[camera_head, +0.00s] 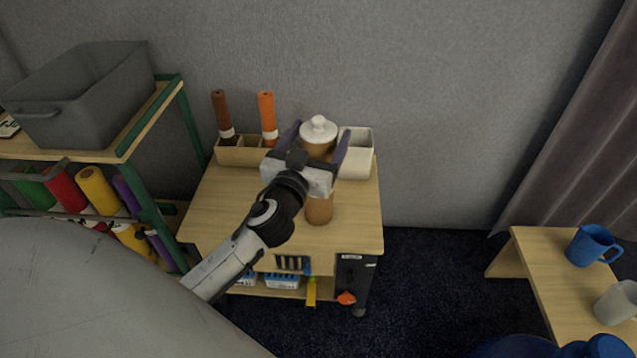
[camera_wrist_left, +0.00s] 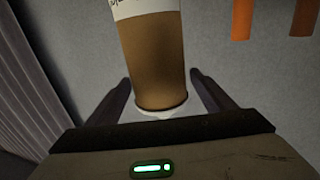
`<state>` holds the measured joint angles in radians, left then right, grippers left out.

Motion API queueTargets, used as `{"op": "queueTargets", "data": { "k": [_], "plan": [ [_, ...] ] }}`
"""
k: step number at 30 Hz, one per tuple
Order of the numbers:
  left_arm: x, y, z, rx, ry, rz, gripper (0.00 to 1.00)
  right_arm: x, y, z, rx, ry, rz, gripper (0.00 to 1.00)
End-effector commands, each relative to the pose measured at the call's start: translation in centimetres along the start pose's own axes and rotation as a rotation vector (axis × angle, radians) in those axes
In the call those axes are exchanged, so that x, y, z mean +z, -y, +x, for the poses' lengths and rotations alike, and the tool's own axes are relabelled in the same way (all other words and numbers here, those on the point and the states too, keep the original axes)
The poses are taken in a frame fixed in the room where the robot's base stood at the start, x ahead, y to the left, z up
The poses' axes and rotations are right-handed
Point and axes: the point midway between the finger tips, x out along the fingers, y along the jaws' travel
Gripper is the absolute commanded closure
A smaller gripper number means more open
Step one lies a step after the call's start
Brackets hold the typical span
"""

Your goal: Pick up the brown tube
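A dark brown tube (camera_head: 221,111) with a white band near its lower end stands upright in a wooden holder on the small table; it also shows in the wrist view (camera_wrist_left: 303,18). An orange tube (camera_head: 267,113) stands to its right, also in the wrist view (camera_wrist_left: 242,20). My left gripper (camera_head: 321,130) is right of both tubes, apart from them. Its fingers are spread and hold nothing. In the wrist view the left gripper (camera_wrist_left: 160,78) has a tan-brown jar (camera_wrist_left: 152,62) between its fingers, with gaps at both sides. My right gripper is not in view.
The jar's white lid (camera_head: 318,128) and lower body (camera_head: 319,209) show around my gripper. A white bin (camera_head: 357,158) stands right of it. A green-framed shelf (camera_head: 150,215) with a grey crate (camera_head: 85,95) is at left. The table's front left (camera_head: 222,205) is clear.

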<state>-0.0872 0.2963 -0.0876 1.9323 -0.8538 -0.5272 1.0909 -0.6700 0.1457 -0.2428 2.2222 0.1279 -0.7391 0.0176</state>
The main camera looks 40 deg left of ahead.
Motion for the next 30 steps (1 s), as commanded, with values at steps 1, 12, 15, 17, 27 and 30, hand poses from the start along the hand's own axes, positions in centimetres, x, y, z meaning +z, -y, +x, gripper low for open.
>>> {"op": "queueTargets", "data": {
  "k": [1, 12, 15, 17, 27, 30],
  "plan": [
    [0.0, 0.0, 0.0, 0.0, 0.0, 0.0, 0.32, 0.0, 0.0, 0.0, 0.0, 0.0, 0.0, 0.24],
    [-0.1, 0.0, 0.0, 0.001, -0.003, 0.0, 0.85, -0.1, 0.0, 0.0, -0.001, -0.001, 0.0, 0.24],
    [-0.1, 0.0, 0.0, 0.001, -0.003, 0.0, 0.85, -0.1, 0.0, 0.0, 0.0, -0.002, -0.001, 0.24],
    [-0.2, 0.0, 0.0, 0.001, -0.003, -0.001, 0.85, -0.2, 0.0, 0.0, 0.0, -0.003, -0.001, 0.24],
    [-6.0, 0.0, 0.0, 0.001, -0.006, -0.002, 0.85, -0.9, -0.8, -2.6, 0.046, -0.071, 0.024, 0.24],
    [-7.9, 0.0, 0.0, 0.0, -0.007, -0.002, 0.85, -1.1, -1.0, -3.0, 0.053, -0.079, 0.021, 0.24]
  ]
}}
